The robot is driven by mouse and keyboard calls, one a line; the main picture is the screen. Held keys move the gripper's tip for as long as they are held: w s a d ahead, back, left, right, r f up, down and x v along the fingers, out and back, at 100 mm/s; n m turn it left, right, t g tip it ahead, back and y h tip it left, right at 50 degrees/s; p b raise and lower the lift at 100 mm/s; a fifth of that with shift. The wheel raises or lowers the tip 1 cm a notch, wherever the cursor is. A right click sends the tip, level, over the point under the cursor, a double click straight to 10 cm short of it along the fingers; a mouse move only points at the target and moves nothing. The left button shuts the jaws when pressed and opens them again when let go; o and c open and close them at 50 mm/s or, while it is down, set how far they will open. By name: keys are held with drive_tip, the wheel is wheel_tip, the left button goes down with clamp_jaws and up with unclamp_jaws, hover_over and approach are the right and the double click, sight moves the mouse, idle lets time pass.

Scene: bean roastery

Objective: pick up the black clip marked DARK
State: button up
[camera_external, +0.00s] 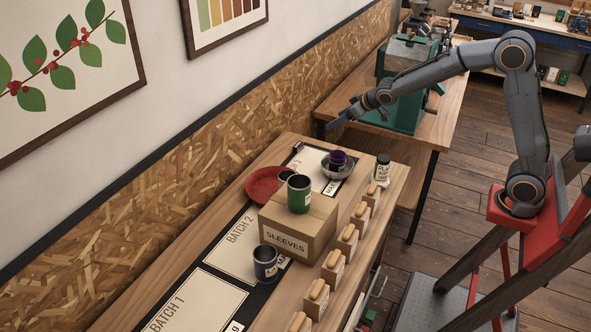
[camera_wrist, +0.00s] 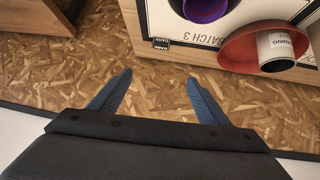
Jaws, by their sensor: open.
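In the wrist view, a small black piece with a white label that appears to read DARK (camera_wrist: 161,43) sits at the table edge beside the BATCH 3 lettering. In the external view my gripper (camera_external: 338,120) hangs in the air past the table's far end, near the wall.
A red plate (camera_wrist: 236,52) holds a can labelled MORNING (camera_wrist: 275,48). A SLEEVES box (camera_external: 288,238) bears a green can (camera_external: 299,196). A teal machine (camera_external: 405,100) stands behind.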

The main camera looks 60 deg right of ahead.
sight(299, 145)
drive_tip(key=w+d+f+t+y+b, duration=0.1)
drive_tip(key=w+d+t, duration=0.25)
drive_tip(key=w, duration=1.15)
drive_tip(key=shift+n+t, duration=0.3)
drive_tip(key=shift+t, duration=0.15)
drive_tip(key=f, duration=0.6)
drive_tip(key=f+p, duration=0.1)
drive_tip(key=f, duration=0.5)
drive_tip(key=f+p, duration=0.1)
drive_tip(key=f, duration=0.4)
drive_tip(key=shift+a+f, duration=0.25)
drive_tip(key=shift+f, duration=0.25)
drive_tip(key=shift+p+x, duration=0.45)
drive_tip(key=shift+x, duration=2)
drive_tip(key=c, duration=1.1)
